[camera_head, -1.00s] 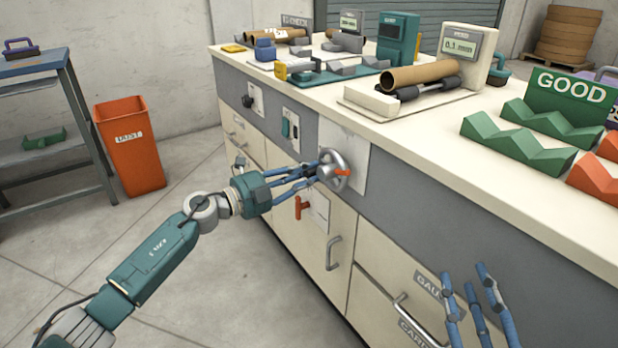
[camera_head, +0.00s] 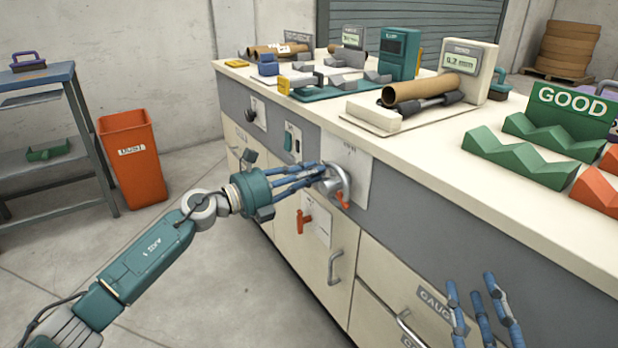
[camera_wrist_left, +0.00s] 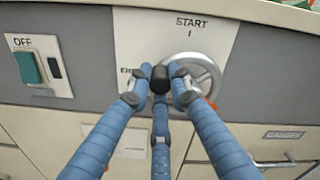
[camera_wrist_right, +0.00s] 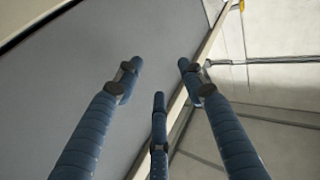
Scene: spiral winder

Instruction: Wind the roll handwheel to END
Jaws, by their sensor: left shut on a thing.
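The roll handwheel (camera_head: 340,184) is a grey metal wheel on a white plate on the bench front. It carries an orange part (camera_head: 342,201), now low on the wheel. My left gripper (camera_head: 320,170) is shut on the wheel's black knob (camera_wrist_left: 160,80), at the wheel's left side. In the left wrist view the plate reads START (camera_wrist_left: 191,22) above the wheel (camera_wrist_left: 207,72); a second label at left, starting with E, is partly hidden by a finger. My right gripper (camera_head: 483,295) is open and empty in front of the drawers.
An OFF switch (camera_wrist_left: 30,66) sits left of the wheel plate. A red-orange handle (camera_head: 304,220) is below the wheel. A gauge (camera_head: 465,65) reading 0.2 mm stands on the bench top behind a cardboard tube (camera_head: 428,88). An orange bin (camera_head: 133,160) stands on the floor at left.

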